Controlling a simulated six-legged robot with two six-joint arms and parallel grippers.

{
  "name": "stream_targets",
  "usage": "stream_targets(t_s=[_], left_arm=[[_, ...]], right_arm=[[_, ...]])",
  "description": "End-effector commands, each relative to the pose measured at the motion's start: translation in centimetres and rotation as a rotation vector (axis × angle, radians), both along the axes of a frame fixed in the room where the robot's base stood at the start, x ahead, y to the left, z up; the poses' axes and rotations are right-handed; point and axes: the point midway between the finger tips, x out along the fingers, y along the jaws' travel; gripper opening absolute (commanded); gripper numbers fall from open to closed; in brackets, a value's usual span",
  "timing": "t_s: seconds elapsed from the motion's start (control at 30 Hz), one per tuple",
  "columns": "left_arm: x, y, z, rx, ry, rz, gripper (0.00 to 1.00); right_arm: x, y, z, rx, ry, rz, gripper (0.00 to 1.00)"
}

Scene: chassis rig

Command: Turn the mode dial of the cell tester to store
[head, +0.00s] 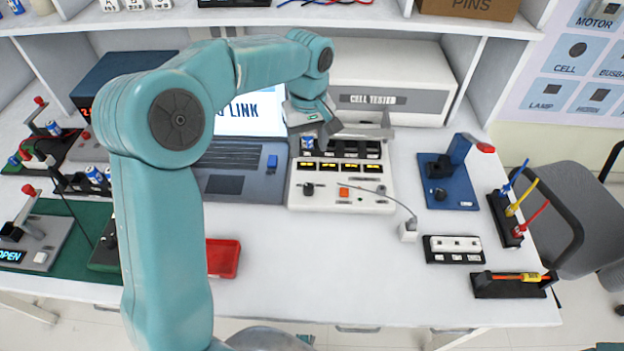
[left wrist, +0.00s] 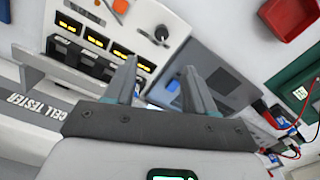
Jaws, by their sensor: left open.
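The cell tester (head: 366,201) is a white unit at the back middle, with a row of slots, several yellow-lit displays and a control panel in front. Its black dial (head: 309,189) sits at the left of the panel, left of an orange button (head: 343,193). The dial also shows in the left wrist view (left wrist: 162,33), beyond my open fingers and touched by neither. Its setting is too small to read. My left gripper (head: 320,138) is open and empty above the slots at the tester's back left; it also shows in the left wrist view (left wrist: 161,72). My right gripper is out of view.
A laptop (head: 235,172) stands directly left of the tester. A cable runs across the panel to a small white block (head: 409,232). A blue stand (head: 447,185) is to the right, and a red tray (head: 223,257) lies front left. The table in front of the tester is clear.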

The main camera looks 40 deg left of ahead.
Motion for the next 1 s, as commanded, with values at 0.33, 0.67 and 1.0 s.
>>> stream_targets(t_s=[0.33,0.67,1.0], left_arm=[[-0.3,-0.1,-8.5,-0.001,0.006,-0.001,0.55],[0.1,-0.2,-13.3,-0.001,0.002,0.001,0.55],[0.3,-0.2,-13.8,-0.001,-0.001,0.001,0.55]], right_arm=[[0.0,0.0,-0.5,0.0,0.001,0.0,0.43],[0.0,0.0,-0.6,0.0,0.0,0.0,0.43],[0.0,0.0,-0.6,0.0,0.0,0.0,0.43]])
